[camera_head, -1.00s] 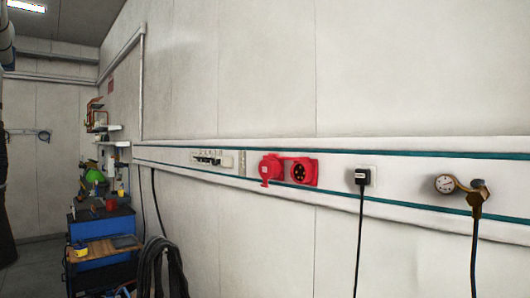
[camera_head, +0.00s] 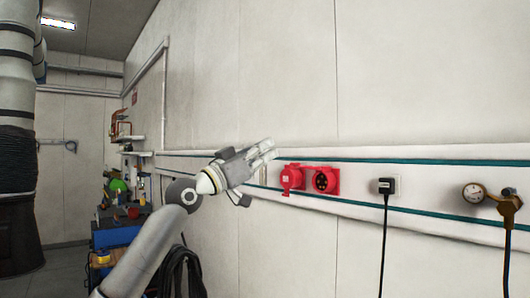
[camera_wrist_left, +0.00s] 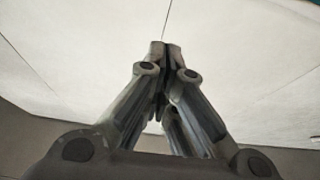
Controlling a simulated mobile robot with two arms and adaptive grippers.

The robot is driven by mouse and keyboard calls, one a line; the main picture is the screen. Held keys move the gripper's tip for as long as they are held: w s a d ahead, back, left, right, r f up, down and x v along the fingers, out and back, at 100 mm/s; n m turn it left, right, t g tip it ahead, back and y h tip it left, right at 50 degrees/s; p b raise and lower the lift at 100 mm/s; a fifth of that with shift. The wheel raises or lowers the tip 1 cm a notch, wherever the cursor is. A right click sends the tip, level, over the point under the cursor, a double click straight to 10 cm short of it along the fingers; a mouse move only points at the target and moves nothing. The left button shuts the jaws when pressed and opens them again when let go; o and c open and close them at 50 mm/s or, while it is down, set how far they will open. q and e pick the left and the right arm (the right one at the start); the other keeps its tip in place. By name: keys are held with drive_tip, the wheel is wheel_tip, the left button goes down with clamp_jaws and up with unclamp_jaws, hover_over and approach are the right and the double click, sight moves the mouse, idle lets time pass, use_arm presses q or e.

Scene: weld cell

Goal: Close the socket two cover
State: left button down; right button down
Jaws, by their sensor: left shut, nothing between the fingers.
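A red wall socket (camera_head: 323,181) shows its dark round face with pin holes, uncovered, in the head view. My left gripper (camera_head: 268,148) is shut and empty. It is up and to the left of the cover in the picture, apart from it. In the left wrist view the closed fingertips (camera_wrist_left: 165,48) meet in front of bare pale wall; no socket shows there. My right gripper is out of view.
A white wall rail (camera_head: 430,190) with teal stripes carries the sockets. A blue tool cart (camera_head: 118,232) and hanging dark hoses (camera_head: 178,272) stand at lower left.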

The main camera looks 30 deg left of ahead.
use_arm(q)
drive_tip(key=r+p+x, duration=0.1)
drive_tip(key=p+x, duration=0.2)
drive_tip(key=x, duration=0.4)
wheel_tip(320, 180, down, 5)
drive_tip(key=shift+w+p, duration=0.15)
drive_tip(key=shift+p, duration=0.2)
drive_tip(key=shift+d, duration=0.15)
